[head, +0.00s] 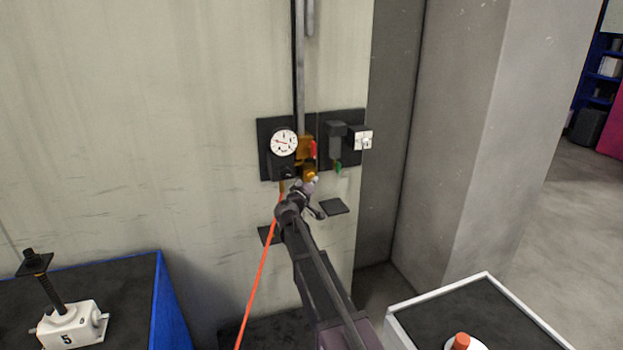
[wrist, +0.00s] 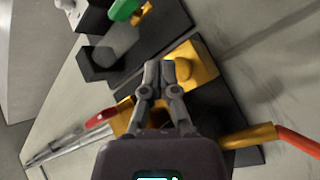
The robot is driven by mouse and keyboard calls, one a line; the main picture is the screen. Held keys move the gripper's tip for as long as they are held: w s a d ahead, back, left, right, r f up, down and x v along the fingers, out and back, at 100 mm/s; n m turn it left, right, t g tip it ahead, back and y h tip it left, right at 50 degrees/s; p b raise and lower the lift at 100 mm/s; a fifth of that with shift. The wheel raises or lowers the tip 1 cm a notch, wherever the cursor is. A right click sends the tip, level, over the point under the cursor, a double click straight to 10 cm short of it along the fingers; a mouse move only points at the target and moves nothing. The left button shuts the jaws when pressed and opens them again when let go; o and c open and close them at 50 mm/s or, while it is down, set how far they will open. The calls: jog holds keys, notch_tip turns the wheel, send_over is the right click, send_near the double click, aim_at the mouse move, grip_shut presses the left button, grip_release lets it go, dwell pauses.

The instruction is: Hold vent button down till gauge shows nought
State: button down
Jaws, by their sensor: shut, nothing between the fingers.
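The round white gauge (head: 284,142) is on a dark plate on the wall; its needle seems to point left, but its figures are too small to read. Below and right of it is a brass block with a round brass button (head: 311,175), which also shows in the wrist view (wrist: 184,69). I take this to be the vent button. My gripper (head: 315,182) is shut and empty in front of the block. In the wrist view its fingertips (wrist: 159,70) lie right beside the button; I cannot tell whether they touch it. The gauge is not recognisable in the wrist view.
A red lever (head: 313,149) and a green part (head: 338,168) are near the block. An orange hose (head: 262,270) hangs from the fitting. A small dark shelf (head: 334,206) juts out below. A screw jack (head: 70,325) stands at left, and a white-edged stand (head: 415,325) at right.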

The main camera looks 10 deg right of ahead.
jog(key=shift+w, duration=0.2)
jog(key=shift+w+a, duration=0.1)
jog(key=shift+w, duration=0.1)
jog(key=shift+w+a, duration=0.1)
jog(key=shift+w, duration=0.45)
dwell(1.2)
jog(key=shift+s, duration=0.15)
dwell(1.8)
jog(key=shift+s+d, duration=0.2)
jog(key=shift+s, duration=0.6)
jog(key=shift+s, duration=0.15)
jog(key=s, duration=0.2)
jog(key=s+d, duration=0.1)
jog(key=s, duration=0.1)
jog(key=shift+s, duration=0.3)
dwell(0.4)
